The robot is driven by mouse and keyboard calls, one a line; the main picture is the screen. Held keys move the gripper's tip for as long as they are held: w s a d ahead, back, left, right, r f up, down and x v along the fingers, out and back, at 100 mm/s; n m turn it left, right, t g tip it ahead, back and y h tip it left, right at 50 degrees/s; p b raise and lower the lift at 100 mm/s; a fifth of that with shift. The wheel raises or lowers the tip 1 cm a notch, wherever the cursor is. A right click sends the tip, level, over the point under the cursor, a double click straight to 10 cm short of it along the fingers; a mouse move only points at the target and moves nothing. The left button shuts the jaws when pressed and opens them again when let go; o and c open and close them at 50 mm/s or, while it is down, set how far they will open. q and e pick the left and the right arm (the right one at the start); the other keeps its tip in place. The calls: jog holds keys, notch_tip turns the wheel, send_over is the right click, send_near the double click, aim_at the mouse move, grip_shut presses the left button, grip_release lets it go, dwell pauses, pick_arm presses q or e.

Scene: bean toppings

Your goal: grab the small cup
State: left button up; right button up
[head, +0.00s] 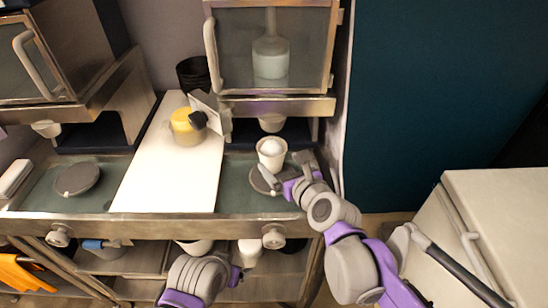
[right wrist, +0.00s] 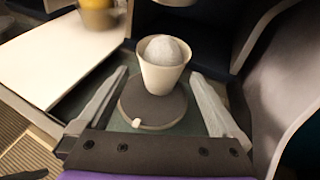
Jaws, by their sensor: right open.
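The small cup (head: 271,152) is white, upright and holds a rounded white mound. It stands at the right end of the metal counter, by a dark round disc, and also shows in the right wrist view (right wrist: 161,80). My right gripper (head: 279,174) is open and empty in front of the cup. In the right wrist view its fingers (right wrist: 158,76) point toward the cup, one on each side, with gaps between them and the cup. Part of my left arm shows at the bottom of the head view, but I cannot make out its gripper's fingers.
A white board (head: 165,175) lies left of the cup, with a yellow-filled container (head: 186,127) on it. A dispenser (head: 270,60) with a spout hangs above and behind the cup. The dark round disc (right wrist: 150,108) lies beneath or before the cup. A wall panel stands right.

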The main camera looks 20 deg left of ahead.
aim_at(268, 150)
jog(key=x, duration=0.7)
jog(key=shift+w+f, duration=0.3)
jog(key=shift+s+d, duration=0.1)
jog(key=c, duration=1.4)
jog(key=shift+o, duration=0.2)
jog(key=shift+r, duration=0.1)
